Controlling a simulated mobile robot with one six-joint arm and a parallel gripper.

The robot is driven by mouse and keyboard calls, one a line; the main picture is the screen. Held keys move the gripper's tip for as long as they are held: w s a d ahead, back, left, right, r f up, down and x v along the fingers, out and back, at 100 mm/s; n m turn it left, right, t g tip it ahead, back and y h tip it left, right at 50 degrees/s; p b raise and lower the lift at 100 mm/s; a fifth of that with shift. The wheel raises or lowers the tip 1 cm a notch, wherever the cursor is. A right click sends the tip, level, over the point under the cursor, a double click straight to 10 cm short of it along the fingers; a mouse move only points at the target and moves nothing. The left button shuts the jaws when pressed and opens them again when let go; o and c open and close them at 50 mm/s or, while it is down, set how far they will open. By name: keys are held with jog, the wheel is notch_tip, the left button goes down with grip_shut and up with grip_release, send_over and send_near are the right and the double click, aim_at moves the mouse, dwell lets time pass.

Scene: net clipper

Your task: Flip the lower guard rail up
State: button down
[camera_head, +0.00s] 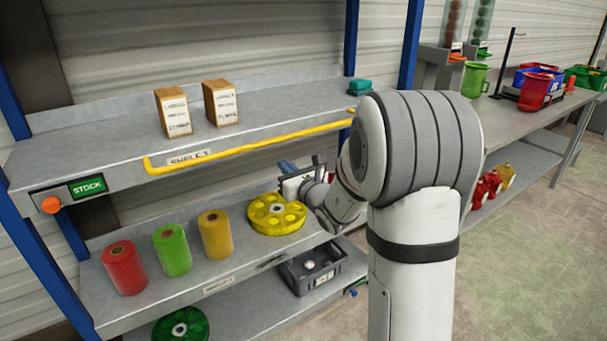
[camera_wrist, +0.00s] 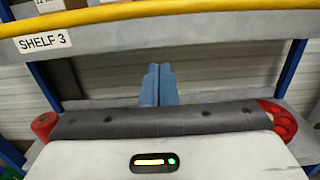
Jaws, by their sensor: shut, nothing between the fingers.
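A yellow guard rail (camera_head: 250,146) runs along the front edge of the upper shelf, beside the SHELF 3 label; it also crosses the top of the wrist view (camera_wrist: 200,8). I cannot make out a separate rail on the lower shelf. My gripper (camera_head: 286,166) is in the gap between the two shelves, below the yellow rail and above the yellow wheel (camera_head: 276,214). In the wrist view its blue fingers (camera_wrist: 159,72) are together and empty, below the rail and apart from it in the picture. My arm hides the right end of the shelves.
Red (camera_head: 124,268), green (camera_head: 172,250) and yellow (camera_head: 215,234) rolls stand on the lower shelf. A dark bin (camera_head: 309,270) sits beneath it. Two boxes (camera_head: 221,103) stand on the upper shelf. A blue post (camera_head: 411,45) rises behind my arm. Open floor (camera_head: 545,240) lies to the right.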

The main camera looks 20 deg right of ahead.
jog(key=r, duration=0.2)
jog(key=w+r+p, duration=0.1)
jog(key=r, duration=0.1)
jog(key=shift+a, duration=0.15)
